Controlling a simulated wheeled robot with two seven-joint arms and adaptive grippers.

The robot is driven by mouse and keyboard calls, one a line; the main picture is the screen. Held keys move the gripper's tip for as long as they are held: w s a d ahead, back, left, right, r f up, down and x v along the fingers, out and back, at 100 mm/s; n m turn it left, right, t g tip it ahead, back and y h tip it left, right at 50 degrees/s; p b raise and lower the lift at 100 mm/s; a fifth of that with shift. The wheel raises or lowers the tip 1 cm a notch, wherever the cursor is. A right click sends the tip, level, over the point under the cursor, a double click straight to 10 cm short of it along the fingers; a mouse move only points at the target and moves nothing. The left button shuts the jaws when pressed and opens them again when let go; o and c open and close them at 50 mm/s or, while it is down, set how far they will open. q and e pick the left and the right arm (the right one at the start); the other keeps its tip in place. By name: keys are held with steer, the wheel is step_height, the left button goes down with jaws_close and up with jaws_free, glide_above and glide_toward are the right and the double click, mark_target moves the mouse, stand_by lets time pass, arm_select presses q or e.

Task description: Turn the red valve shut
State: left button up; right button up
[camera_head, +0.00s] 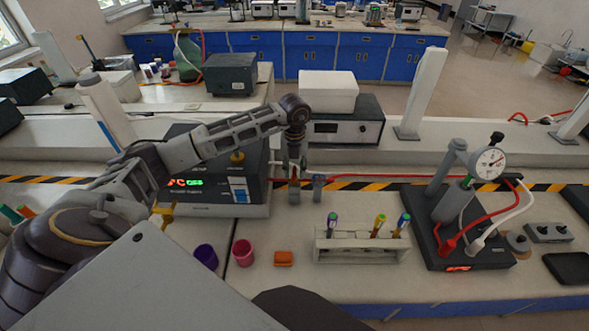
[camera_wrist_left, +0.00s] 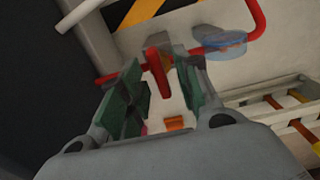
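The red valve shows in the left wrist view as a red lever (camera_wrist_left: 158,75) on a thin red pipe (camera_wrist_left: 258,18). In the head view the pipe (camera_head: 400,179) runs along the bench, and the valve is mostly hidden by my gripper. My left gripper (camera_head: 294,190) points down at the valve. In the left wrist view its green-padded fingers (camera_wrist_left: 162,92) are apart, with the lever in the gap between them. I see no clear grip on the lever. My right gripper is not in view.
A blue-grey fitting (camera_head: 319,186) stands just right of the gripper. A dark box with lit displays (camera_head: 245,210) stands left. In front are a purple cup (camera_head: 206,256), a pink cup (camera_head: 243,252), an orange block (camera_head: 283,259) and a tube rack (camera_head: 362,247). A gauge stand (camera_head: 455,160) is right.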

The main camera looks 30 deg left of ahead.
mark_target(294, 171)
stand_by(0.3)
arm_select(q)
step_height(294, 171, up, 12)
stand_by(0.8)
steer(key=shift+f, duration=0.1)
stand_by(0.4)
